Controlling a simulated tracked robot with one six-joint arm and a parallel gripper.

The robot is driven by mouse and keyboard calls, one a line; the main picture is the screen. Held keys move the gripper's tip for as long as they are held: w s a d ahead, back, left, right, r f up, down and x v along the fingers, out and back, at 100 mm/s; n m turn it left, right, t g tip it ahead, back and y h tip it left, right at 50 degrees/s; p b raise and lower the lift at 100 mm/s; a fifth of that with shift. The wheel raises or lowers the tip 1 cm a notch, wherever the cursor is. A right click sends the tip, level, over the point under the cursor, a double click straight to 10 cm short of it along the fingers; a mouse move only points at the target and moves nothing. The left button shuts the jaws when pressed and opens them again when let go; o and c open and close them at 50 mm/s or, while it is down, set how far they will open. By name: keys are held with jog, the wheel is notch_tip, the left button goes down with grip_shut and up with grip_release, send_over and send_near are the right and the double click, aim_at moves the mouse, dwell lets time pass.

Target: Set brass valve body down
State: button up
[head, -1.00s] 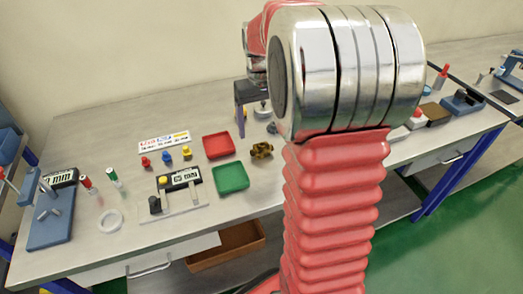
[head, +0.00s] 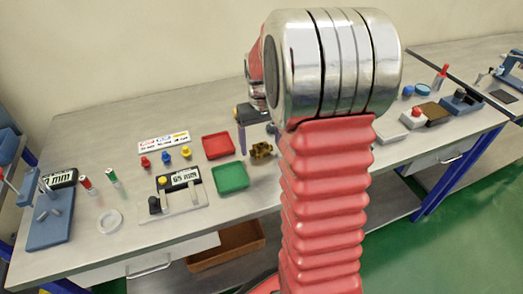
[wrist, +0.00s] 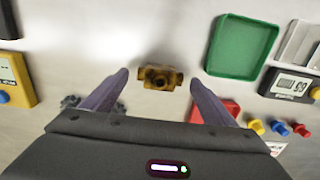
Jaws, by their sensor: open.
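The brass valve body (head: 262,151) rests on the grey bench top, right of the green tray. It also shows in the wrist view (wrist: 160,77), in front of and between my fingertips. My gripper (wrist: 160,81) is open, with a dark finger on each side of the valve body and a visible gap to each. In the head view my arm hides most of the gripper; one finger (head: 242,138) shows just behind and left of the valve body.
A green tray (head: 231,177) and a red tray (head: 218,146) lie left of the valve body. Several coloured knobs, a white label strip (head: 163,142) and a gauge plate (head: 180,190) stand further left. In the wrist view a yellow meter (wrist: 12,78) is at the left edge.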

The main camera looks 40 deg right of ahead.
aim_at(261, 144)
jog(key=shift+f, duration=0.85)
jog(key=shift+c, duration=0.2)
jog(key=c, duration=1.6)
jog(key=shift+o, duration=0.2)
jog(key=shift+r, duration=0.15)
notch_tip(261, 144, up, 10)
jog(key=shift+f, duration=0.1)
